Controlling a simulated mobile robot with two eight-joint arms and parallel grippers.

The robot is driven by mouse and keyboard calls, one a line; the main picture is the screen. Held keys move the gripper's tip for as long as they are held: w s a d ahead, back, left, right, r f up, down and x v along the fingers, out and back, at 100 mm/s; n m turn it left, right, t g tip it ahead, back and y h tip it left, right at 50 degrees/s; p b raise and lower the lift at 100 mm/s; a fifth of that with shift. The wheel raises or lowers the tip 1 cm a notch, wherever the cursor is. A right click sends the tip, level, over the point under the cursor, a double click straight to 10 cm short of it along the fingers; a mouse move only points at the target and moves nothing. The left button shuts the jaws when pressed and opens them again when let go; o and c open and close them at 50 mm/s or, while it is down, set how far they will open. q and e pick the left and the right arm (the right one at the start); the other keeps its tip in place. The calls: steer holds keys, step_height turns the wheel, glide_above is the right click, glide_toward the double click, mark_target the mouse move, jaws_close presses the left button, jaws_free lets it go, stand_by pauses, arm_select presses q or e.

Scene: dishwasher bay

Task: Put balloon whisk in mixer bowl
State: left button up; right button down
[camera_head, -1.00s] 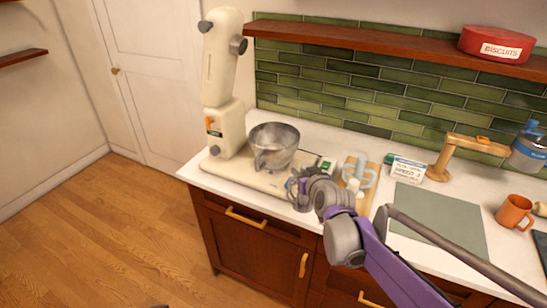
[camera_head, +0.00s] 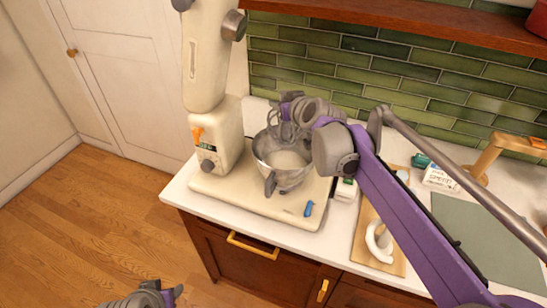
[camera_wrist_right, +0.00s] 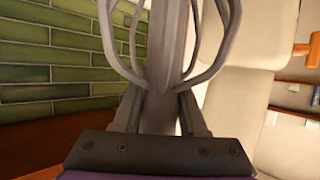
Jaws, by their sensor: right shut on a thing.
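The steel mixer bowl (camera_head: 288,180) sits on the base of the cream stand mixer (camera_head: 212,130), whose head is tilted up. Pale contents show inside the bowl. My right gripper (camera_head: 292,101) is above the back of the bowl, shut on the balloon whisk (camera_head: 281,127). The whisk's wire loops hang over the bowl's opening; I cannot tell how deep they reach. In the right wrist view, the grey whisk (camera_wrist_right: 176,38) stands between the fingers of the right gripper (camera_wrist_right: 165,100). My left gripper (camera_head: 158,294) shows partly at the bottom edge, away from the counter.
The raised mixer head (camera_head: 205,55) is left of the right gripper. A wooden shelf (camera_head: 400,25) runs along the green tiled wall.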

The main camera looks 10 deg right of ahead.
mark_target(283, 125)
steer(key=f, duration=0.3)
steer(key=shift+w+f+b, duration=0.25)
steer(key=shift+f+b, duration=0.1)
steer(key=s+f, duration=0.2)
steer(key=shift+f, duration=0.35)
steer(key=f, duration=0.1)
steer(key=w+f, duration=0.1)
steer(key=f, duration=0.1)
steer(key=shift+f+b, duration=0.15)
steer(key=shift+b, duration=0.2)
arm_select(q)
steer(key=s+f, duration=0.1)
steer(key=f, duration=0.1)
steer(key=s+f, duration=0.1)
steer(key=shift+s+f, duration=0.1)
steer(key=shift+f, duration=0.3)
arm_select(e)
step_height(283, 125, down, 4)
steer(key=shift+s+r, duration=0.1)
steer(key=shift+r, duration=0.15)
steer(key=shift+c, duration=2.3)
jaws_free()
steer(key=shift+f, duration=0.1)
